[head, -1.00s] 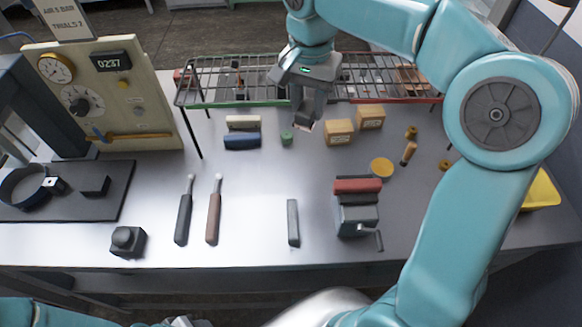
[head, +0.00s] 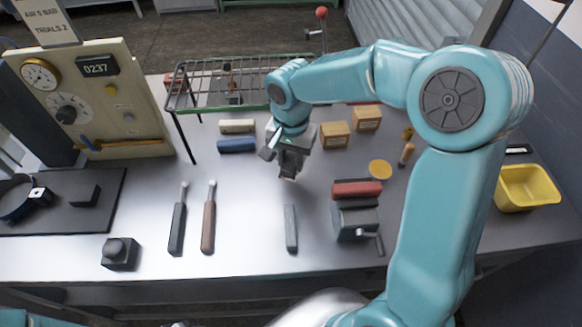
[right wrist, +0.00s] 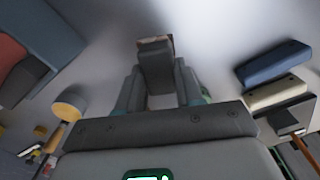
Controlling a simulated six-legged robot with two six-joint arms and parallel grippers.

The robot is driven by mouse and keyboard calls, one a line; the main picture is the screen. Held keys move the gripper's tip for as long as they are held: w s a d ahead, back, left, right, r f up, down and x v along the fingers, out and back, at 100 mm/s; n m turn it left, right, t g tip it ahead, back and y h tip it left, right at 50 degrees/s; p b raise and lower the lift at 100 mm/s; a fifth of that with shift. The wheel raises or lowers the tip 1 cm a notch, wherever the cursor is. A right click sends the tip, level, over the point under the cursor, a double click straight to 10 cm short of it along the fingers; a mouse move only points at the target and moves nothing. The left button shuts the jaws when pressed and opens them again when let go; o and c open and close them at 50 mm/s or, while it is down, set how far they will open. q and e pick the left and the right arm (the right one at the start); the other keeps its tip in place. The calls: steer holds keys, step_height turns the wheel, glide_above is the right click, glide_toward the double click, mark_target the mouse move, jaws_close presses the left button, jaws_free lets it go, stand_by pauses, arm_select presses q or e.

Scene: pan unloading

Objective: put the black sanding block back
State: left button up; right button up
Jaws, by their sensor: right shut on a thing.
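My right gripper (head: 290,165) is shut on the black sanding block (right wrist: 156,64), a dark grey block with a thin tan edge at its far end. In the head view the gripper hangs over the middle of the table (head: 250,185), and the block is mostly hidden between the fingers. A blue block (head: 237,145) and a cream block (head: 237,126) lie side by side left of and behind the gripper. My left gripper is not in view.
A grey bar (head: 291,228) lies in front of the gripper. A crank device (head: 355,222) with a red block (head: 357,188) on top stands right. Two wooden boxes (head: 335,135) (head: 367,118) and a wire rack (head: 215,88) stand behind. Two handled tools (head: 177,228) (head: 209,225) lie left.

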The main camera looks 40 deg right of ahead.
mark_target(291, 170)
step_height(291, 170, down, 4)
steer(key=shift+s+r, duration=0.1)
steer(key=shift+s, duration=0.05)
steer(key=shift+f, duration=0.25)
steer(key=shift+f, duration=0.15)
steer(key=o, duration=0.9)
steer(key=shift+o, duration=0.2)
